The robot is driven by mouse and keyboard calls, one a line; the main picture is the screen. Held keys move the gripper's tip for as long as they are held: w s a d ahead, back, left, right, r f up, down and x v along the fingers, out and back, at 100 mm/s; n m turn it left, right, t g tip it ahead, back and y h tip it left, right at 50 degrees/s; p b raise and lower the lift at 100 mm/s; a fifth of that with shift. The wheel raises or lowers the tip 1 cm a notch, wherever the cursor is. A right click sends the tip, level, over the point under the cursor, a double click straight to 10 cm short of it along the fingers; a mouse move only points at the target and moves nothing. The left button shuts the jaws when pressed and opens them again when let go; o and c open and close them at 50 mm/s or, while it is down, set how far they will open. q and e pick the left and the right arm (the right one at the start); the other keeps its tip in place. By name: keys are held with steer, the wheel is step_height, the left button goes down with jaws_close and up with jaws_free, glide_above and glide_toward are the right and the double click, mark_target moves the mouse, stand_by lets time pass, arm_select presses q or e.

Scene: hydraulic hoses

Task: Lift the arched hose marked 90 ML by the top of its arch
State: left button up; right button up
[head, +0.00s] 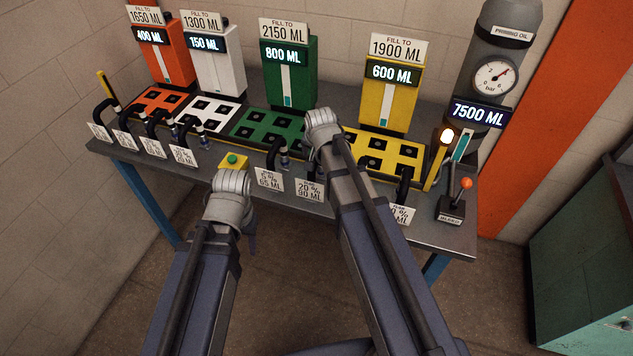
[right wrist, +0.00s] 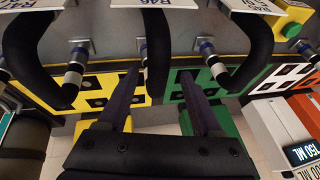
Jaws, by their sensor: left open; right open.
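The 90 ML label (head: 309,190) is on the table's front edge in the head view; my right wrist hides most of the hose behind it. In the right wrist view, a black arched hose (right wrist: 157,50) stands in the middle, under an upside-down, cut-off label. My right gripper (right wrist: 159,74) is open, with one dark finger on each side of this hose. The hose is not gripped; I cannot tell whether a finger touches it. My left gripper (head: 250,243) is open and empty, low in front of the table edge, its fingers only partly visible.
A similar hose marked 65 ML (head: 269,181) stands to the left, another hose (head: 403,185) to the right. A yellow box with a green button (head: 233,161) sits near my left wrist. Colored dispensers stand behind, including the yellow one (head: 386,95). A red-knobbed lever (head: 456,195) is at right.

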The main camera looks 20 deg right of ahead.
steer(key=b+x, duration=0.4)
steer(key=x, duration=0.1)
steer(key=shift+d+f+b, duration=0.1)
steer(key=shift+b, duration=0.25)
steer(key=shift+c, duration=0.4)
jaws_close()
stand_by(0.9)
